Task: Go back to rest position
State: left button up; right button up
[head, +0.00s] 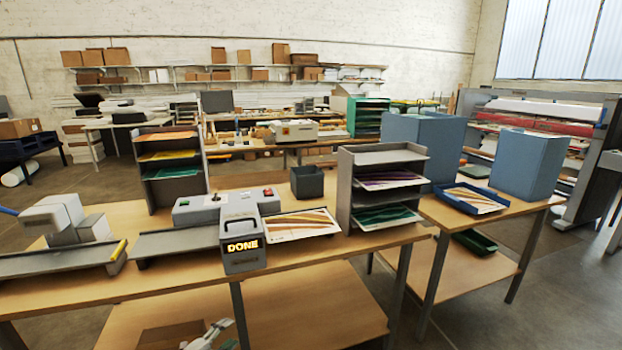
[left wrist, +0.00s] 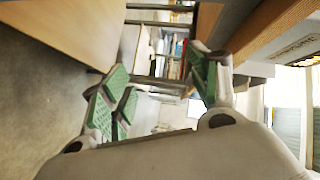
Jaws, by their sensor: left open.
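My left gripper (head: 210,336) shows at the bottom edge of the head view, low in front of the workbench (head: 125,283). In the left wrist view the left gripper (left wrist: 160,85) has its green-padded fingers spread apart, with nothing between them. A wooden table edge (left wrist: 262,35) runs close beside its right finger in that view. My right gripper is in neither view. On the bench stands the grey laminator (head: 235,208), its front sign lit with "DONE".
Tray racks (head: 385,160) and (head: 170,155) hold coloured sheets. A side table at right carries a blue tray (head: 466,197) and blue boxes (head: 525,163). A lower shelf (head: 300,310) lies under the bench. Floor is open at right.

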pick_arm(q)
jog(key=s+a+f+n+g+y, duration=0.2)
jog(key=s+f+n+y, duration=0.3)
jog(key=s+f, duration=0.75)
jog(key=s+a+f+n+g+y, duration=0.2)
jog(key=s+f+n, duration=0.4)
jog(key=s+f, duration=0.7)
jog(key=s+d+f+n+g, duration=0.1)
jog(key=s+f, duration=0.4)
jog(key=s, duration=0.6)
jog(key=s+d+f+n+g+y, duration=0.1)
jog(key=s+f+n+g, duration=0.2)
jog(key=s+f, duration=0.3)
jog(key=s+d+f+n+g, duration=0.2)
jog(key=s+f+n+g, duration=0.1)
jog(key=s, duration=1.4)
notch_tip(320, 180, down, 3)
jog(key=shift+r+g+y, duration=0.1)
jog(key=shift+g+y, duration=0.2)
jog(key=shift+g, duration=0.4)
